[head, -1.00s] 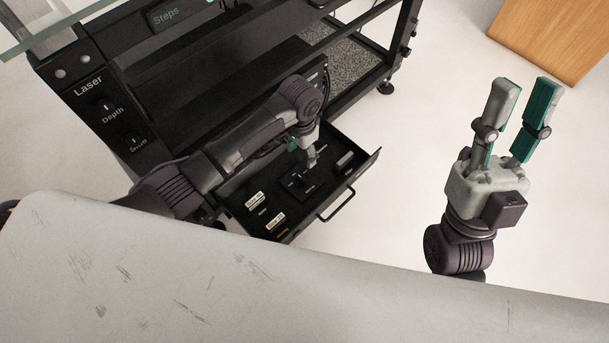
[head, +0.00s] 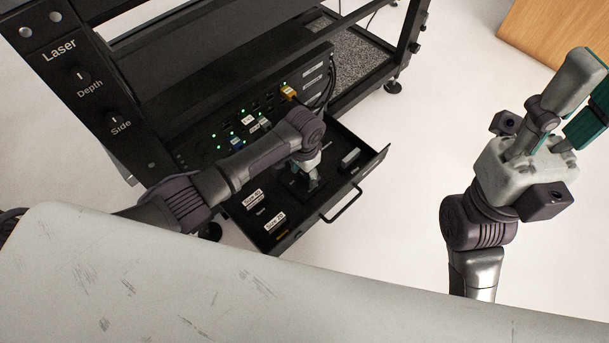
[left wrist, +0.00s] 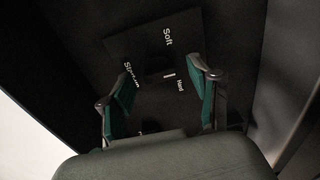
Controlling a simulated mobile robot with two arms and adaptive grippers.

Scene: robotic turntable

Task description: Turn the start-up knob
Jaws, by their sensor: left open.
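The start-up knob (left wrist: 161,68) is dark with a white pointer mark. It sits on a black plate (left wrist: 185,38) lettered "Soft", "Hard" and a partly covered "Start-up". In the left wrist view, my left gripper (left wrist: 160,74) is open, with one green-padded finger on each side of the knob. I cannot tell whether the pads touch it. In the head view my left gripper (head: 311,184) points down into the open black drawer (head: 284,237) and hides the knob. My right gripper (head: 588,88) is open and empty in the air at the right, partly cut off by the picture edge.
A panel with green lights and cables (head: 246,120) stands behind the drawer. A black post with "Laser", "Depth" and "Side" knobs (head: 82,76) is at the upper left. A pale surface (head: 200,285) fills the foreground. A wooden piece (head: 545,38) is at the upper right.

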